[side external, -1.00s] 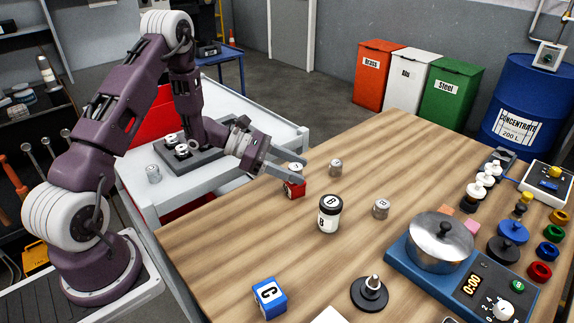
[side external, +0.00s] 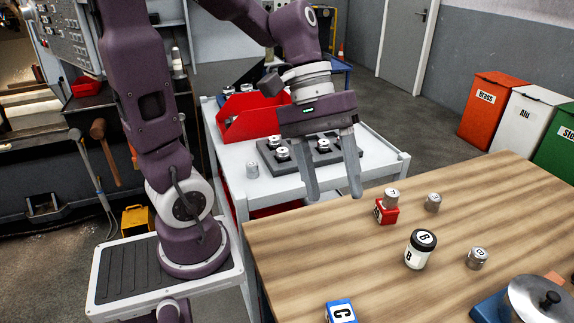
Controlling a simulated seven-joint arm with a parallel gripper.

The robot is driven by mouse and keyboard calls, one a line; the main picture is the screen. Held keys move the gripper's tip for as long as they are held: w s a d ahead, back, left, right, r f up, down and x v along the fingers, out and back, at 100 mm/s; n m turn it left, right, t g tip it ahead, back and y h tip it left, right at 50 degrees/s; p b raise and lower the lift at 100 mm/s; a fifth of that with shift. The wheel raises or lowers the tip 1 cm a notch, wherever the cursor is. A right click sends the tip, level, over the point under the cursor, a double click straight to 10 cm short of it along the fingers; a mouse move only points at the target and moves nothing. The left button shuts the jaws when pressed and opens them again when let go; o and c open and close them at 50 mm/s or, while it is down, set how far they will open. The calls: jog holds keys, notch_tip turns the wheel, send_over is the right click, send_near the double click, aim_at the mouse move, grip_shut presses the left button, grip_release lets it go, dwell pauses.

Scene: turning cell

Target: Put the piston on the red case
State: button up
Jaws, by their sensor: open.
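The red case (side external: 384,215), a small lettered block, stands on the wooden table near its far left edge. A silver piston (side external: 391,196) sits upright on top of it. My gripper (side external: 333,194) is open and empty, its fingers pointing down. It is to the left of the red case and apart from it, and nothing is between its fingers. Two other silver pistons stand on the table, one (side external: 433,202) right of the red case and one (side external: 478,258) nearer the front.
A black and white jar (side external: 420,249) and a blue case (side external: 341,312) stand on the table.

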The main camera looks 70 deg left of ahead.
jog(key=s+a+r+m+t+y, duration=0.2)
jog(key=s+m+t+y, duration=0.2)
jog(key=s+m, duration=0.3)
jog(key=shift+s+a+r+m+t+y, duration=0.25)
jog(key=shift+a+r+m+t+y, duration=0.15)
jog(key=shift+m+y, duration=0.3)
